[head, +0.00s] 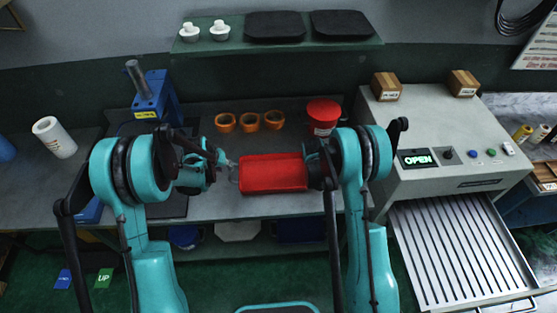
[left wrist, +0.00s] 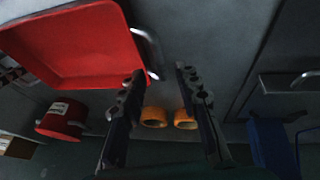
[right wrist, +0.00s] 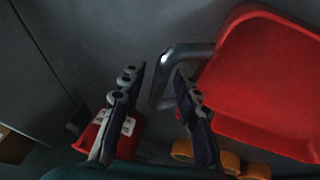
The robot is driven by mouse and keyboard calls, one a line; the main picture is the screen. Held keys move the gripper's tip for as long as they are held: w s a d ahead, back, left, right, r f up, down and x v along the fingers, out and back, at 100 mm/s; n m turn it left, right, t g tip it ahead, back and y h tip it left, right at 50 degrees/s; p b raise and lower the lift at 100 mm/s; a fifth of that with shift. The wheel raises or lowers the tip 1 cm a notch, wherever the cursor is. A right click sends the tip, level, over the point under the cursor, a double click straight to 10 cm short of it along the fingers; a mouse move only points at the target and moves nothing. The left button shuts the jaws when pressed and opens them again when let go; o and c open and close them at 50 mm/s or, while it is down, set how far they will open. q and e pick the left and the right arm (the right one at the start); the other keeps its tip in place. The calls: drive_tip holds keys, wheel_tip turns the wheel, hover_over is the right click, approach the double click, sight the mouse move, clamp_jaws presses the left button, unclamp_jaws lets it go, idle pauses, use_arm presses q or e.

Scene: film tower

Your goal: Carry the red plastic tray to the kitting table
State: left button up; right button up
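The red plastic tray (head: 273,173) sits at the front of the grey workbench, level and apparently empty, between my two grippers. It has a metal handle at each short end. My left gripper (head: 226,166) is at its left end; in the left wrist view its fingers (left wrist: 160,72) are spread, with the handle (left wrist: 150,50) close by the left fingertip. My right gripper (head: 318,168) is at the right end, partly hidden by my arm. In the right wrist view its fingers (right wrist: 158,70) are open and the handle bar (right wrist: 162,75) shows between them. I cannot tell which surface is the kitting table.
Several orange rings (head: 249,122) and a red round container (head: 323,113) stand behind the tray. A blue press-like device (head: 155,98) is at left. A grey machine (head: 445,135) showing OPEN and a slatted metal tray (head: 455,250) are at right. Green floor shows at lower left.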

drive_tip(key=shift+r, duration=0.15)
use_arm(q)
drive_tip(key=v, duration=0.5)
use_arm(e)
drive_tip(key=v, duration=1.1)
drive_tip(key=shift+s+r, duration=0.25)
drive_tip(key=shift+a, duration=0.15)
